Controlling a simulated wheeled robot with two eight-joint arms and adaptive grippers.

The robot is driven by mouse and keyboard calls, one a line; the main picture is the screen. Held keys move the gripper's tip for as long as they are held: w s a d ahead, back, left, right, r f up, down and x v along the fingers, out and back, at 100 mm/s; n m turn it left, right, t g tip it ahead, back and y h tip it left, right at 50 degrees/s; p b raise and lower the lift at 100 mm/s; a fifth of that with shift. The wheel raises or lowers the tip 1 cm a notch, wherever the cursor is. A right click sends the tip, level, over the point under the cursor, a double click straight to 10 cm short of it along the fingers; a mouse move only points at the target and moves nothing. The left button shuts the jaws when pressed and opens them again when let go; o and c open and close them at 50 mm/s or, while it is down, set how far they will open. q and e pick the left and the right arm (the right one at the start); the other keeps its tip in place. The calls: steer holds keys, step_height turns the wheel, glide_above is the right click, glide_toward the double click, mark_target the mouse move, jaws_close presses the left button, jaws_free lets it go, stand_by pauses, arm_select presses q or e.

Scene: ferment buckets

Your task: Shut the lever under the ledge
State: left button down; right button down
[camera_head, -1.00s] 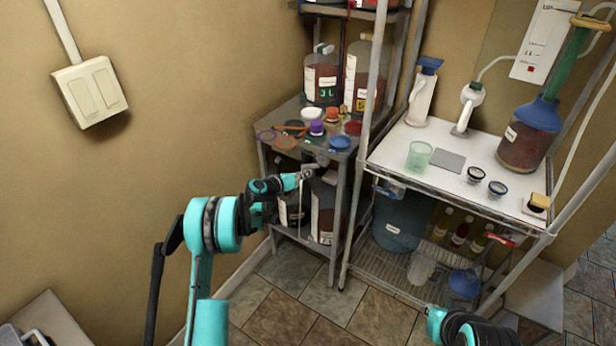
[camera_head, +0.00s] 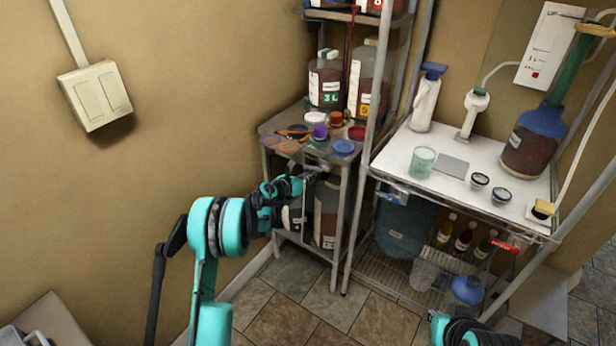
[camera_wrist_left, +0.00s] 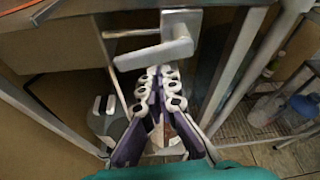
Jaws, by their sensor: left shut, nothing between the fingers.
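The lever (camera_wrist_left: 150,56) is a pale grey handle in the left wrist view, below a mounting plate (camera_wrist_left: 180,20) under the edge of the ledge (camera_wrist_left: 85,40). Its arm runs to the left across the picture, roughly along the ledge. My left gripper (camera_wrist_left: 165,88) is shut and empty, its fingertips just below the lever in the picture; I cannot tell whether they touch it. In the head view the ledge (camera_head: 270,147) is the small shelf top by the wall, and my left gripper (camera_head: 312,178) is at its front, hiding most of the lever.
Cups and lids, such as a blue lid (camera_head: 344,147), stand on the ledge. Dark bottles (camera_head: 327,215) stand beneath it. A rack post (camera_head: 362,150) rises close to the right, beside the white-topped table (camera_head: 400,150).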

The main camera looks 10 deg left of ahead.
arm_select(q)
steer(key=shift+d, duration=0.1)
step_height(320, 180, down, 4)
steer(key=b, duration=0.1)
steer(key=p+v, duration=0.3)
steer(key=v, duration=0.7)
steer(key=shift+s+d, duration=0.15)
steer(key=shift+d, duration=0.1)
